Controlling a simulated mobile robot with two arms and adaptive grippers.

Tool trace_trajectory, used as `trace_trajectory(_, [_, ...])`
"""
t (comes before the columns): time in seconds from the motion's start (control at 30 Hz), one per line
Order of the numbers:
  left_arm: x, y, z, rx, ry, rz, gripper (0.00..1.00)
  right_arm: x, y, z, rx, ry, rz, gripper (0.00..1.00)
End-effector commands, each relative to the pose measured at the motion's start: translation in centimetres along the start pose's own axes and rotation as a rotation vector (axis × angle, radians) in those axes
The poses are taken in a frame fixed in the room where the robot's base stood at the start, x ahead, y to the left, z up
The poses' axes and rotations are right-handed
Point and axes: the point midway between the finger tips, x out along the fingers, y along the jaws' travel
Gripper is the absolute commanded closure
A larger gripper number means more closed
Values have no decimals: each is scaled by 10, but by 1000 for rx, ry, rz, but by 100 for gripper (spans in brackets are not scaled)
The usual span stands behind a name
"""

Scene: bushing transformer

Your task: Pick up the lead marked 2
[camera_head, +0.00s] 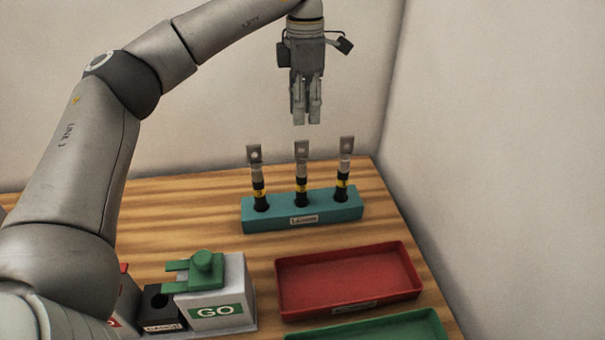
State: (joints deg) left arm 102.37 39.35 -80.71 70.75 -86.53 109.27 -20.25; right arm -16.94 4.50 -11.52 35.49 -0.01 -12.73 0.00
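Three leads stand upright in a teal block (303,211) on the table: a left lead (257,172), a middle lead (301,170) and a right lead (345,168). Each has a flat grey lug with a hole on top, and a black lower part with a yellow band. The marks on the bands are too small to read. My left gripper (307,122) points down above the middle lead, apart from it, with nothing visible in it. Its fingers look close together, but the angle does not show how far apart they are. My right gripper is out of view.
A red tray (347,305) lies in front of the block, with a green tray (410,318) partly cut off nearer. A grey box with a green GO label (216,311) and a dark gauge holder (158,306) stand at front left. Walls close the back and right.

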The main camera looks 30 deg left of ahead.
Motion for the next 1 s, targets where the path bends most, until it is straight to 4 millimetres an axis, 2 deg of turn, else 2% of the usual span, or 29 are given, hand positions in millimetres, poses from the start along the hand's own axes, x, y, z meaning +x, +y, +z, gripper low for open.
trace_trajectory(0.1, [21, -1, -2, 0, 5, -4, 70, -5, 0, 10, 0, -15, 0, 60])
trace_trajectory(0.27, [41, 0, -1, -1, 2, -3, 70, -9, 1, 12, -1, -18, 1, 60])
trace_trajectory(0.47, [56, 0, -3, -1, 4, -4, 70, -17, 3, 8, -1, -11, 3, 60])
trace_trajectory(0.6, [76, 0, -7, -1, 4, -6, 70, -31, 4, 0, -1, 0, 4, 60])
trace_trajectory(0.7, [91, 0, -6, 0, 1, -5, 70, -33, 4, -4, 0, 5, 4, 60])
trace_trajectory(0.8, [98, 0, -6, 0, 0, -4, 70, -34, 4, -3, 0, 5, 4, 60])
trace_trajectory(1.0, [100, 0, -5, 0, -1, -2, 70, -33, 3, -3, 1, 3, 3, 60])
